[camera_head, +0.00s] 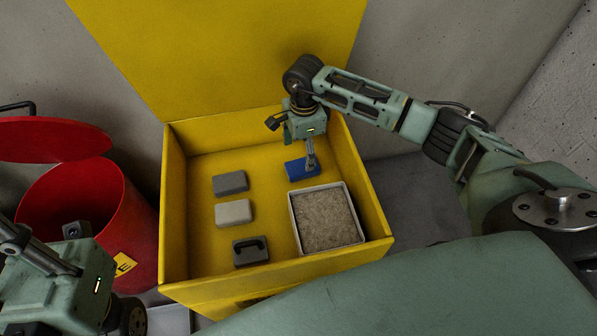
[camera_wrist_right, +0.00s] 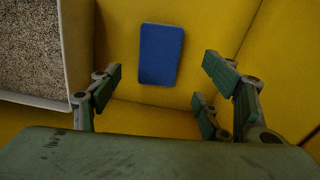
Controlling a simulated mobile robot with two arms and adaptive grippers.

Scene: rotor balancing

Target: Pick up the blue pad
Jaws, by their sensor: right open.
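The blue pad (camera_head: 303,168) lies flat on the yellow box's floor, near its back right. It also shows in the right wrist view (camera_wrist_right: 161,55), upper middle. My right gripper (camera_head: 298,147) is above the pad in the head view, with one finger covering part of it. In the right wrist view the gripper (camera_wrist_right: 158,85) is open and empty, its fingers spread wide, and the pad shows beyond them, apart from both sides. My left gripper (camera_head: 62,285) is partly in view at the lower left of the head view; its fingers cannot be made out clearly.
The yellow box (camera_head: 174,210) has raised walls and an open lid behind. A tray of grainy material (camera_head: 327,220) stands just in front of the pad. A dark grey block (camera_head: 230,183), a light block (camera_head: 234,213) and a handled block (camera_head: 250,260) lie left. A red bin (camera_head: 100,215) stands outside.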

